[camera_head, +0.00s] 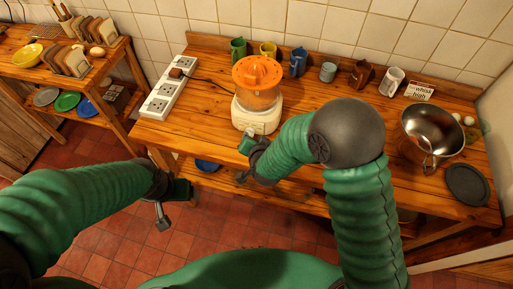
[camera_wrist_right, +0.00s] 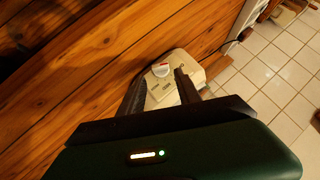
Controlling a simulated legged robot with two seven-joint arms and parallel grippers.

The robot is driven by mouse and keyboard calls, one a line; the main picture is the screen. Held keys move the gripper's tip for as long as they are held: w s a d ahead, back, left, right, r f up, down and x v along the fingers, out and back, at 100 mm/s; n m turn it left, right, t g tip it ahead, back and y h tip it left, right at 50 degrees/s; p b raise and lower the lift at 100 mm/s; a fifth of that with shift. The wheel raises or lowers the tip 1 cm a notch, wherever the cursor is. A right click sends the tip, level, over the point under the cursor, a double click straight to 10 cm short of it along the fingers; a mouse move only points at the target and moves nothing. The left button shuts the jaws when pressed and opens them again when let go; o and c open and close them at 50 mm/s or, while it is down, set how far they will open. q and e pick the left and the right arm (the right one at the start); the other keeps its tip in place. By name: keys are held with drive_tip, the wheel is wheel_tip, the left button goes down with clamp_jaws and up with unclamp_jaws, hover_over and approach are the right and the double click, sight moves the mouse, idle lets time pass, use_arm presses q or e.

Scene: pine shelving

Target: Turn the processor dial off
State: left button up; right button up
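The processor (camera_head: 257,112) stands on the wooden counter, with an orange top and a cream-white base. In the right wrist view its base (camera_wrist_right: 163,94) lies beyond my right gripper's fingers. A small round dial with a red mark (camera_wrist_right: 161,69) shows on that base; its exact setting is too small to read. My right gripper (camera_wrist_right: 160,76) is open and empty, its two dark fingers apart on either side of the dial, with contact not clear. In the head view it is at the counter's front edge, below the processor. My left gripper (camera_head: 163,215) hangs over the floor, away from the counter; its opening is unclear.
A white power strip (camera_head: 163,96) with a plugged-in cable lies left of the processor. Several mugs (camera_head: 298,62) stand along the back wall. A metal bowl (camera_head: 430,135) and a dark round lid (camera_head: 467,184) are at the right.

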drive_tip(key=v, duration=1.1)
drive_tip(key=s+d+n+g, duration=0.3)
drive_tip(key=s+d, duration=0.3)
drive_tip(key=d, duration=0.2)
drive_tip(key=s+d+f+n+g+h, duration=0.1)
drive_tip(key=s+d+g, duration=0.3)
drive_tip(key=d, duration=0.5)
drive_tip(key=shift+s+f+n+g+h, duration=0.2)
drive_tip(key=shift+s+n+g+h, duration=0.1)
drive_tip(key=shift+s+n, duration=0.65)
drive_tip(key=shift+d, duration=0.2)
